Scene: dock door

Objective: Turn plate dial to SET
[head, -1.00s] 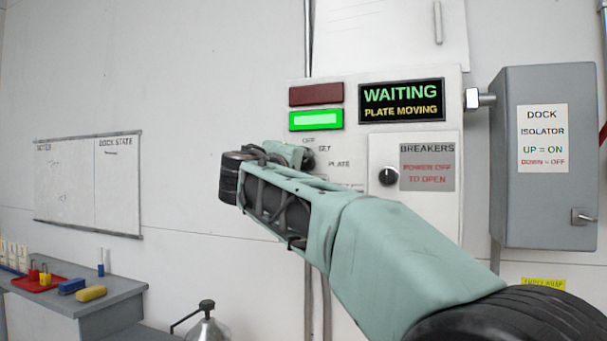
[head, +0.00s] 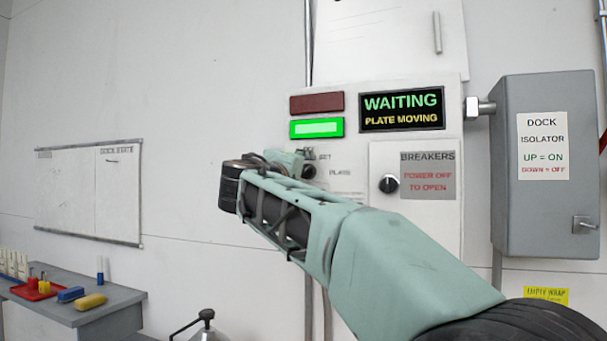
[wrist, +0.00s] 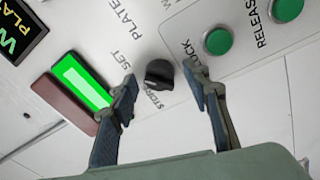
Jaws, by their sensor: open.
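The plate dial is a small black knob (wrist: 160,76) on the pale control panel (wrist: 185,30), seen in the wrist view. The labels SET and PLATE are beside it, with what looks like STORE below. I cannot tell which label the knob points at. My gripper (wrist: 161,72) is open, with one finger on either side of the knob in the picture. I see no clear contact with the knob. In the head view my gripper (head: 287,160) is at the panel (head: 350,90), largely hidden by my wrist, below the lit green lamp (head: 317,128).
A screen (head: 401,110) reads WAITING, PLATE MOVING. A breaker door (head: 385,155) with a black knob (head: 389,184) is right of the dial area. A grey isolator box (head: 540,215) stands further right. Green buttons (wrist: 219,41) sit near my right finger. A bench (head: 95,308) is lower left.

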